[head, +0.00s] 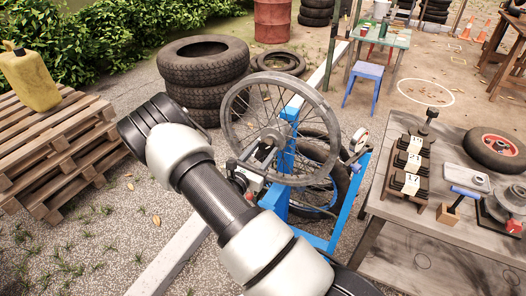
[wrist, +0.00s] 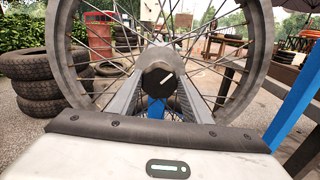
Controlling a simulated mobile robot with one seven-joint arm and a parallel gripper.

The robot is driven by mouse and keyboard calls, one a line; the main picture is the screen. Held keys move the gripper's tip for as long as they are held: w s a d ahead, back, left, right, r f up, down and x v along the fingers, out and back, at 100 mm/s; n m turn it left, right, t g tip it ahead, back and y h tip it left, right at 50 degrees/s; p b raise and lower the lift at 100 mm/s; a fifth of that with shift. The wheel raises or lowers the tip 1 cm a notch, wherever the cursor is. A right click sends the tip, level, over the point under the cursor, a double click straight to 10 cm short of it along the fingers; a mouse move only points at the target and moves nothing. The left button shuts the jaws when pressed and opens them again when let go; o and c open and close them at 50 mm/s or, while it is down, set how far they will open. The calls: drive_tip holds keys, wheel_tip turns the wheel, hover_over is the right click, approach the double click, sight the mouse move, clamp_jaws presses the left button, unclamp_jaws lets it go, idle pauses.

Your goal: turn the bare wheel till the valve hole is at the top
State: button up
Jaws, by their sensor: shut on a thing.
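The bare spoked wheel (head: 229,112) stands upright on a blue stand (head: 287,135), with no tyre on its grey rim. In the wrist view the rim (wrist: 258,45) and spokes fill much of the picture. My gripper (wrist: 160,85) is in front of the hub, its two grey fingers closed on a round black hub knob (wrist: 160,76). In the head view my gripper (head: 264,154) is at the wheel's middle, partly behind my arm. I cannot make out the valve hole in either view.
A stack of tyres (head: 203,70) stands behind the wheel on the left. A workbench (head: 420,215) with numbered black blocks and a red-hubbed small wheel (head: 497,148) is on the right. Wooden pallets (head: 50,150) are at the left. A spoked wheel with a tyre (head: 340,175) is behind the stand.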

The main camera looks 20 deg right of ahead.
drive_tip(key=n+p, duration=0.2)
drive_tip(key=n, duration=0.2)
drive_tip(key=shift+a+r, duration=0.1)
drive_tip(key=shift+w+n+p, duration=0.1)
drive_tip(key=shift+n+p, duration=0.7)
drive_tip(key=shift+n, duration=1.2)
drive_tip(key=shift+f, duration=0.2)
drive_tip(key=o, duration=1.5)
drive_tip(key=shift+a, duration=0.1)
drive_tip(key=p+v, duration=0.1)
drive_tip(key=v, duration=1.6)
drive_tip(key=shift+a, duration=0.1)
